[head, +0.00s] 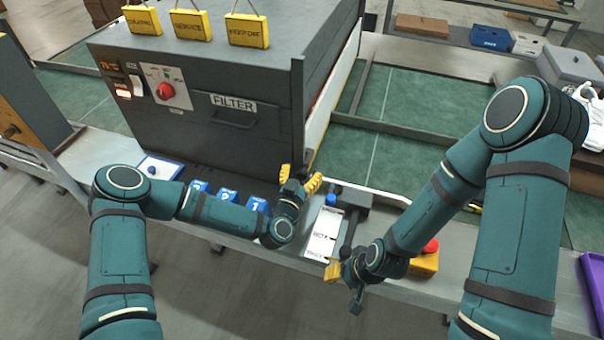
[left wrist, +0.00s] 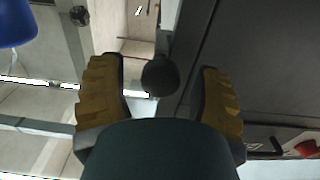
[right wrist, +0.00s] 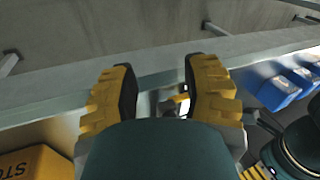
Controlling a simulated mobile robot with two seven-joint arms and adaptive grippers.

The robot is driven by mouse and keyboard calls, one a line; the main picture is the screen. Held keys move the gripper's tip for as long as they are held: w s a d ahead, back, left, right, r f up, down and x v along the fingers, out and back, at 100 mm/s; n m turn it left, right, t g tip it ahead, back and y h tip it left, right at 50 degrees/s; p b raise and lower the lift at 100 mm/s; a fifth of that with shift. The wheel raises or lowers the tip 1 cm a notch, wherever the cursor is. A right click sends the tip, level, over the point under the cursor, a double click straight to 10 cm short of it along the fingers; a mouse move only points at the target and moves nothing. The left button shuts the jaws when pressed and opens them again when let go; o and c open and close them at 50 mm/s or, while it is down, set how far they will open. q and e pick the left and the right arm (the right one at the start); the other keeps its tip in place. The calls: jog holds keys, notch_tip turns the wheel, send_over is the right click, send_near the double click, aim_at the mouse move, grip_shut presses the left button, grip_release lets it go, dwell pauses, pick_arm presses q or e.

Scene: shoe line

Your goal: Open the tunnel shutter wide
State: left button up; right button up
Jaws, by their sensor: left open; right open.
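The grey tunnel (head: 215,75) stands at the back left, with a FILTER panel on its front. Its right end is seen edge-on, so I cannot tell how far the shutter is open. My left gripper (head: 301,186) is at the tunnel's front right corner, its fingers apart. In the left wrist view, a dark round knob (left wrist: 160,75) shows between and beyond the fingers of that gripper (left wrist: 160,95); I cannot tell whether they touch it. My right gripper (head: 344,287) is open and empty at the bench's front edge, and also shows in the right wrist view (right wrist: 162,90).
A yellow box with a red button (head: 427,258) is just right of my right gripper. A white labelled plate (head: 323,233) lies between the grippers. Blue numbered blocks (head: 228,194) line the bench before the tunnel. The green belt (head: 400,120) to the right is largely clear.

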pick_arm(q)
grip_shut()
jog(key=shift+r, duration=0.15)
notch_tip(320, 180, up, 10)
jog(key=p, duration=0.6)
jog(key=shift+r, duration=0.2)
notch_tip(320, 180, up, 9)
jog(key=p, duration=0.3)
jog(key=shift+f+p, duration=0.2)
jog(key=shift+p, duration=0.1)
pick_arm(e)
jog(key=shift+t, duration=0.3)
jog(key=r, duration=0.3)
jog(key=w+r, duration=0.1)
jog(key=r, duration=0.6)
jog(key=shift+w+d+r, duration=0.1)
jog(key=shift+w+d, duration=0.1)
jog(key=shift+d, duration=0.1)
